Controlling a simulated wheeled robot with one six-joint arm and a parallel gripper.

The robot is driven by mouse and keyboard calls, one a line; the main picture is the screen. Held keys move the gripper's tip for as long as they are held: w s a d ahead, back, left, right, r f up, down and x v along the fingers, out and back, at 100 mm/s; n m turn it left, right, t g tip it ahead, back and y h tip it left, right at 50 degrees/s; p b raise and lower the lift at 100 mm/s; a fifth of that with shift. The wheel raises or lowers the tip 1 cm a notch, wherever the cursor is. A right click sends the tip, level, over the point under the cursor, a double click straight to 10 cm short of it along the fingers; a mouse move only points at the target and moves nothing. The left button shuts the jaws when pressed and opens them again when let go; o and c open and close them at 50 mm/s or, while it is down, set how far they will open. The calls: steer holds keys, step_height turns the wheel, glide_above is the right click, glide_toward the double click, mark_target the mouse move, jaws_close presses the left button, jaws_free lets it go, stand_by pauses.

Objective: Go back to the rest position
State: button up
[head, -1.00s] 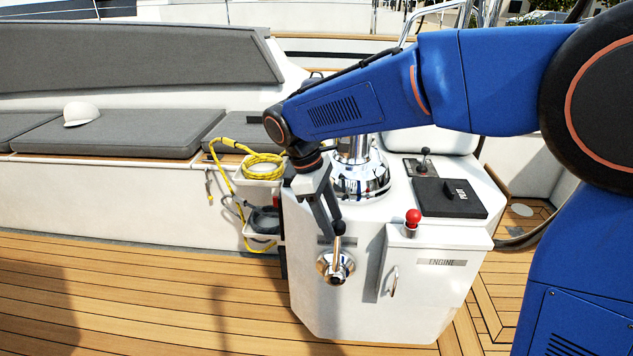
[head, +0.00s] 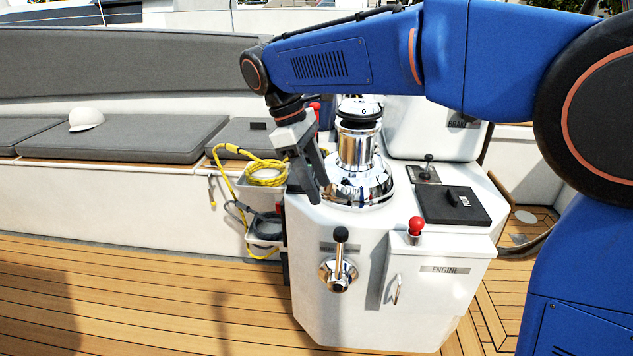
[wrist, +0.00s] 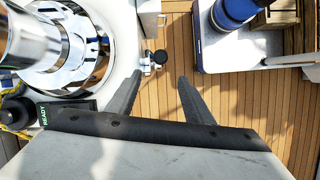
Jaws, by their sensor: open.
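My gripper (head: 318,192) hangs from the blue arm, pointing down, at the left side of the white console (head: 330,320). In the wrist view my gripper (wrist: 158,78) has its two dark fingers apart with nothing between them. A lever with a black knob (head: 341,234) on a chrome base stands upright on the console's front face, below and to the right of the fingers and apart from them. The black knob also shows in the wrist view (wrist: 160,57), beyond the fingers.
The chrome winch (head: 357,160) stands close beside my gripper. A red-knobbed lever (head: 416,226), an ENGINE box (head: 440,290) and a black panel (head: 452,203) are to the right. Yellow rope (head: 265,168) hangs at the left. The teak deck (head: 150,300) in front is clear.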

steer(key=shift+d, duration=0.15)
steer(key=s+d+f+m+t+y, duration=0.1)
steer(key=s+d+m+y, duration=0.2)
steer(key=d, duration=0.7)
steer(key=s+d+m, duration=0.4)
steer(key=d, duration=0.6)
steer(key=s+d+f+m+t+y, duration=0.1)
steer(key=s+d+f+m+t, duration=0.3)
steer(key=s+d+f+m, duration=0.4)
steer(key=s+d+f, duration=0.2)
steer(key=s+d, duration=0.2)
steer(key=s, duration=0.2)
steer(key=shift+s+d+f, duration=0.15)
steer(key=shift+d+f, duration=0.15)
steer(key=shift+d, duration=0.05)
